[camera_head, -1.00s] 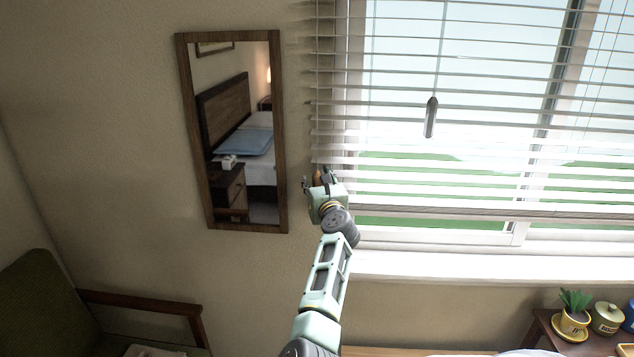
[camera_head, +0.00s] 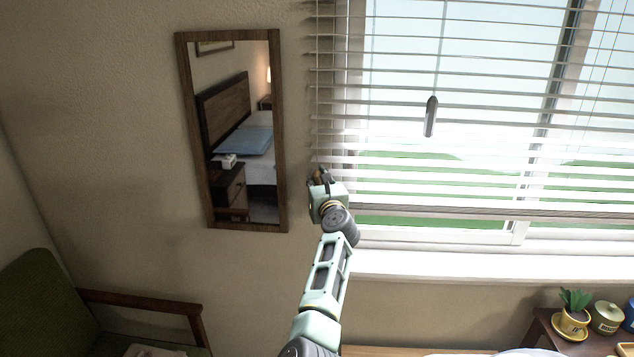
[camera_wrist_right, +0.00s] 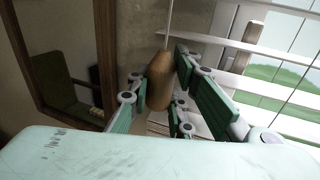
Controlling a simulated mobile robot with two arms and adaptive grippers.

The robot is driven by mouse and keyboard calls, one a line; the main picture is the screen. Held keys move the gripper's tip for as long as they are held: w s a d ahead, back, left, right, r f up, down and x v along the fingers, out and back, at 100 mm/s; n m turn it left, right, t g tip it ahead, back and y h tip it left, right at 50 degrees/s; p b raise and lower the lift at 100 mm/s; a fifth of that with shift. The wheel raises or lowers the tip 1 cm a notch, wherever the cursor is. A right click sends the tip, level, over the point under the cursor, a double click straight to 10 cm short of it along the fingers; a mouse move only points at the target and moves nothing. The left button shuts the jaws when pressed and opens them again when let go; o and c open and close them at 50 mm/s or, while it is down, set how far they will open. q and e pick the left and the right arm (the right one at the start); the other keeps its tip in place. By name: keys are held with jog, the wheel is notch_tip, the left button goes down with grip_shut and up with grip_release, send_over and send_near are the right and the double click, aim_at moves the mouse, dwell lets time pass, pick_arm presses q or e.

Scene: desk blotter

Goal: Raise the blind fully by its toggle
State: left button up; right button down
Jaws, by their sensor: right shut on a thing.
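The white slatted blind (camera_head: 450,208) hangs lowered over most of the window, its bottom rail a little above the sill. My right gripper (camera_head: 321,176) is at the blind's lower left edge, in front of the wall. In the right wrist view, the gripper (camera_wrist_right: 163,95) is shut on a brown wooden toggle (camera_wrist_right: 160,78) that hangs upright on a thin cord. The green finger pads are on both sides of it. In the head view the toggle is mostly hidden by the gripper. My left gripper is out of view.
A wood-framed mirror (camera_head: 281,150) hangs on the wall just left of the gripper. A grey wand (camera_head: 431,116) hangs in front of the blind. A potted plant (camera_head: 573,316) and a jar (camera_head: 606,316) stand at lower right. A green armchair (camera_head: 40,300) is at lower left.

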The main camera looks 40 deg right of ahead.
notch_tip(320, 180, down, 5)
jog(key=b, duration=0.3)
jog(key=shift+a+f, duration=0.15)
jog(key=shift+f, duration=0.15)
jog(key=c, duration=1.9)
grip_release()
jog(key=o, duration=0.4)
jog(key=shift+c, duration=0.2)
jog(key=shift+r, duration=0.25)
jog(key=shift+s+r, duration=0.1)
jog(key=v, duration=0.7)
